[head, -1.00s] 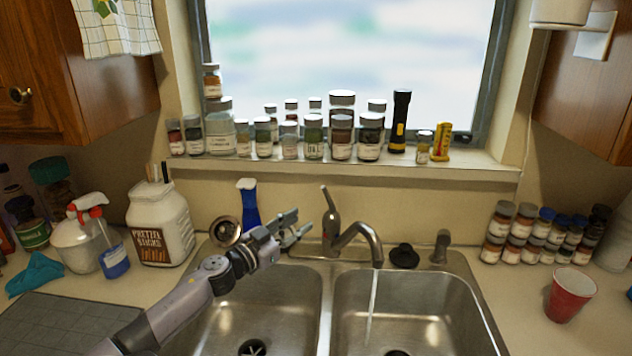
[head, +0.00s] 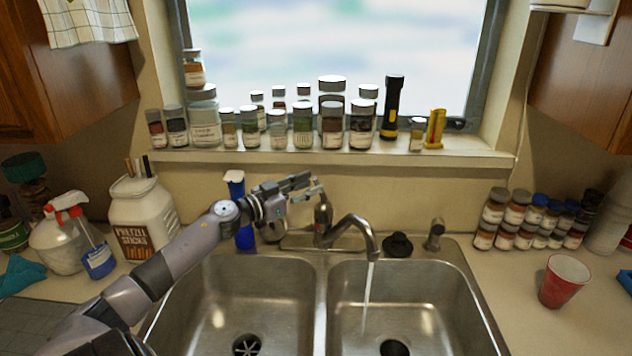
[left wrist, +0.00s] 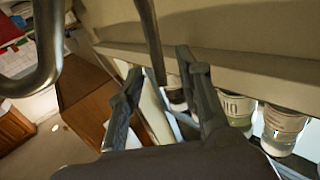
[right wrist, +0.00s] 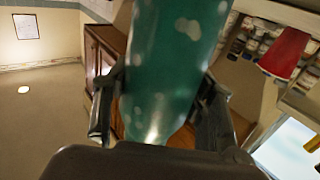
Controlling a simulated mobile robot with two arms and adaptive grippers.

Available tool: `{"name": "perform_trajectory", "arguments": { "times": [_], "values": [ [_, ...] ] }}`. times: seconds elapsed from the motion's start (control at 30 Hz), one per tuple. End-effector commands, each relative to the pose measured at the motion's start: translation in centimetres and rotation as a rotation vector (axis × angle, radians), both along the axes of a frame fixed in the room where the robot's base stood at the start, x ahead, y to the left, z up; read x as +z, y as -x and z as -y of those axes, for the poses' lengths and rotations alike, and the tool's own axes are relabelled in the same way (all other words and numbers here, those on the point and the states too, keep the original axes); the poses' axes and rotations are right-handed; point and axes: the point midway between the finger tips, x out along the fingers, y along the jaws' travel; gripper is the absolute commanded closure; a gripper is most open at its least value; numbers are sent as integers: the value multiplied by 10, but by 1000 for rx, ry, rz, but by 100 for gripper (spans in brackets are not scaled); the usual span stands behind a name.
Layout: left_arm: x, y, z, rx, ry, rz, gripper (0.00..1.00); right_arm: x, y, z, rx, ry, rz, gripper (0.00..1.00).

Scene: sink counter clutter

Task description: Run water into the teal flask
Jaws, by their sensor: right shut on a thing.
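The teal flask (right wrist: 165,70) shows only in the right wrist view, a teal body with pale spots, close to the camera. My right gripper (right wrist: 155,110) is shut on it, one finger on each side. The faucet (head: 355,228) stands behind the sink, and a thin water stream (head: 367,285) falls from its spout into the right basin. My left gripper (head: 312,187) is at the faucet handle (head: 323,222), covering its top. In the left wrist view its fingers (left wrist: 160,85) are apart, with a dark rod, apparently the lever, between them; contact is unclear.
The double sink has a left basin (head: 240,305) and a right basin (head: 410,310), both empty. A blue bottle (head: 240,215) stands behind my left forearm. Jars (head: 303,128) line the sill. A red cup (head: 563,280) and stacked spice jars (head: 530,222) stand right of the sink.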

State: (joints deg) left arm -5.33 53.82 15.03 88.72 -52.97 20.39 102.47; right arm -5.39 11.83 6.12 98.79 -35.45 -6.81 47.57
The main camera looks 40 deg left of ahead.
Motion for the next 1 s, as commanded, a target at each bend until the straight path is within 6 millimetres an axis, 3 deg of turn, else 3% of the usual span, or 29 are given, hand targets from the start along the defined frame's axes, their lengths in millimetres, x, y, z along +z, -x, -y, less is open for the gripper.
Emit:
{"name": "perform_trajectory", "arguments": {
  "times": [0.3, 0.67, 1.0],
  "values": [
    [1, -26, 4, 1, 2, 1, 67, 6, 0, 0, 0, 0, 2, 100],
    [-1, -29, 5, 1, 1, 0, 68, 6, 0, 0, 0, 0, 1, 100],
    [-1, -28, 5, 0, 1, 0, 91, 6, 0, 0, 0, 0, 2, 100]
  ]
}}
